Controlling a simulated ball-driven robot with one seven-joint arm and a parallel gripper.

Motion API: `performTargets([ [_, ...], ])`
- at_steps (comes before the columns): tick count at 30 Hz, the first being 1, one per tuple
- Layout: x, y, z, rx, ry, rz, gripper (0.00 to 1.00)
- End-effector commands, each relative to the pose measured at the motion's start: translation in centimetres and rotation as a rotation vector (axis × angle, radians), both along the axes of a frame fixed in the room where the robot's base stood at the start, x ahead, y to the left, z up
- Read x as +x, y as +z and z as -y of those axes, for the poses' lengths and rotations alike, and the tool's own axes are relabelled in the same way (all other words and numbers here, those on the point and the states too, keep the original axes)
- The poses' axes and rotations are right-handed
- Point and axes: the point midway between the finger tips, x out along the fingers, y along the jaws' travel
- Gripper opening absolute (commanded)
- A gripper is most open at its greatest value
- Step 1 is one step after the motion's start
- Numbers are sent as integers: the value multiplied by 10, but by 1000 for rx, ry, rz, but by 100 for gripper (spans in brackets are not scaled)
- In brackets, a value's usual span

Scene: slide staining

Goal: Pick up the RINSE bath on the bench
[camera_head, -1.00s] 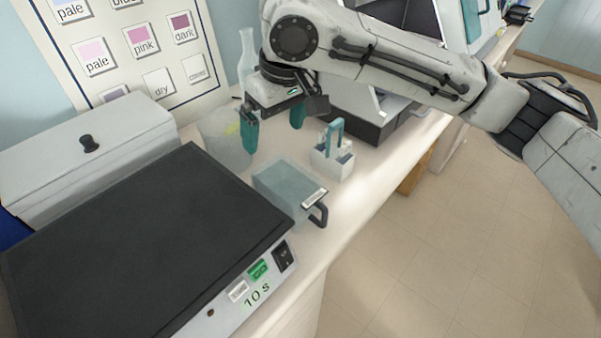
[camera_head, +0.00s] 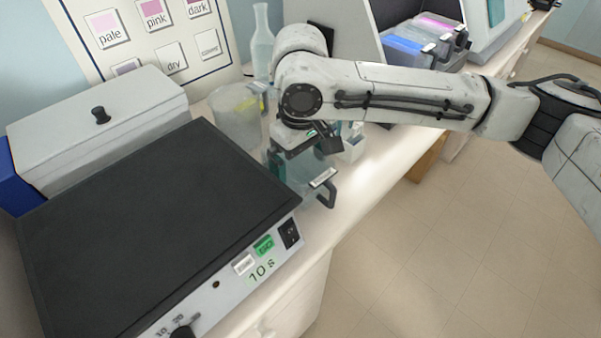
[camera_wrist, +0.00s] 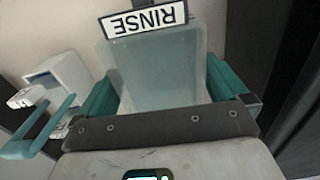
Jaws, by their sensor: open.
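The RINSE bath (camera_head: 312,192) is a clear bluish box on the bench with a dark handle and a white label, partly hidden by my gripper in the head view. In the wrist view the bath (camera_wrist: 155,75) stands between my two teal fingers, its RINSE label upside down at the top. My gripper (camera_head: 297,162) points down over the bath, jaws open. In the wrist view my gripper (camera_wrist: 163,88) has one finger on each side of the bath. I cannot tell whether either finger touches it.
A white slide carrier with a teal handle (camera_wrist: 58,85) stands close beside the bath. A clear beaker (camera_head: 237,118) and a flask (camera_head: 262,45) stand behind. A black-topped heater (camera_head: 150,220) is at the left. Blue and pink baths (camera_head: 408,45) sit farther back.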

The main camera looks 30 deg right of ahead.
Motion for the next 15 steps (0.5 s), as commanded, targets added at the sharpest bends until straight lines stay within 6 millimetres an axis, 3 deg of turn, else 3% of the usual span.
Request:
performTargets([
  [4,0,-13,0,0,0,0,100],
  [11,0,-15,0,0,0,0,100],
  [15,0,-14,0,0,0,0,88],
])
